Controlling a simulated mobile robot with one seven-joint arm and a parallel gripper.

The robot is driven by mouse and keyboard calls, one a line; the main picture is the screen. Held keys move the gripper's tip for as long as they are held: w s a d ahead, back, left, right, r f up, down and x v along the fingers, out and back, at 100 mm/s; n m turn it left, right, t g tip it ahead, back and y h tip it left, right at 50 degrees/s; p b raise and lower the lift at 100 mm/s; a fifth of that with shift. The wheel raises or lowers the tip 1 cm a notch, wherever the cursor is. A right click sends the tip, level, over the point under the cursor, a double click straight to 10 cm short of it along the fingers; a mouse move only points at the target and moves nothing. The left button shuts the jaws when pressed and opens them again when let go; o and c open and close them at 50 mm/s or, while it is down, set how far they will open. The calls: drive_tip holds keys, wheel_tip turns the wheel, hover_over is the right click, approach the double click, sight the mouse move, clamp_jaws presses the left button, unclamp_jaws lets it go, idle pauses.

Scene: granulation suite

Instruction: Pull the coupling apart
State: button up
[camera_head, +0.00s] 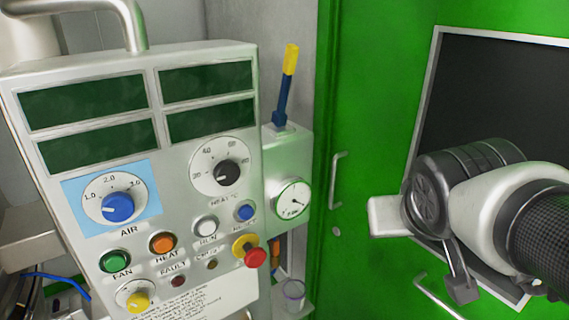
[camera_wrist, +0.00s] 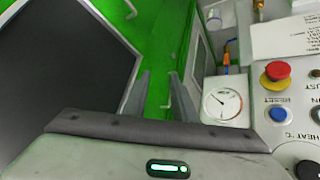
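A small orange-and-blue fitting on a line (camera_wrist: 227,52) shows above the pressure gauge in the wrist view. It may be the coupling, but it is too small to tell how its parts join. In the head view, part of it (camera_head: 275,252) shows below the gauge box, partly hidden by the control panel. My gripper (camera_wrist: 160,78) is open and empty in the wrist view, its two dark fingers apart. It is clear of the fitting, in front of the green cabinet. In the head view my wrist is at the right, before the cabinet's dark window.
A control panel (camera_head: 178,215) with knobs and a red emergency button (camera_head: 255,257) stands at the left. The pressure gauge (camera_head: 292,198) sits on a box with a blue-and-yellow lever (camera_head: 287,85). The green cabinet (camera_head: 365,90) has protruding handles (camera_head: 335,180). A small cup (camera_head: 293,296) stands below.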

drive_tip(key=w+d+f+t+b, duration=0.2)
drive_tip(key=w+f+t+b, duration=0.1)
drive_tip(key=w+f+b, duration=0.3)
drive_tip(key=n+y+b, duration=0.7)
drive_tip(key=y+b, duration=0.1)
drive_tip(key=y, duration=0.2)
approach(277, 247)
drive_tip(key=shift+h, duration=0.3)
drive_tip(key=b+x, duration=0.2)
drive_tip(key=x, duration=0.8)
drive_tip(key=shift+s+a+r+b, duration=0.1)
drive_tip(key=shift+a+b, duration=0.1)
drive_tip(key=shift+b, duration=0.15)
drive_tip(key=shift+w+a, duration=0.35)
drive_tip(key=shift+w, duration=0.15)
